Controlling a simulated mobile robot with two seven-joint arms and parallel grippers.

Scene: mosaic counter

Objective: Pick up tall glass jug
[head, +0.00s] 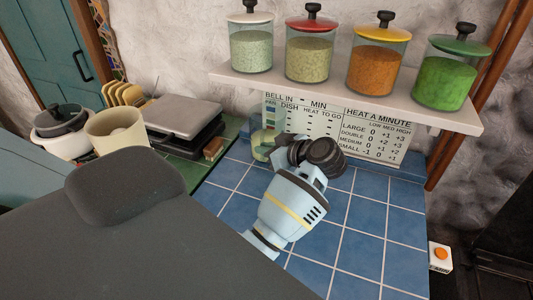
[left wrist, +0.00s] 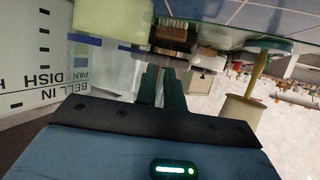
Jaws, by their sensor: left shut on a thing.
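The tall glass jug (head: 274,110) is clear and hard to make out in the head view, in front of the printed sign. A pale green base-like thing (head: 264,144) shows just below it. My left gripper (head: 290,150) is at the jug's right side, shut on it; its fingertips are mostly hidden by the dark wrist. In the left wrist view the clear jug wall (left wrist: 108,75) stands left of the two dark green fingers (left wrist: 161,86). The exact contact is hidden. My right gripper is not in view.
A shelf (head: 340,97) with several lidded glass jars hangs over the blue tiled counter (head: 350,245). A cream pot (head: 115,132), a grey flat appliance (head: 183,117) and a dark-lidded pot (head: 60,120) stand left. The tiles right of my arm are clear.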

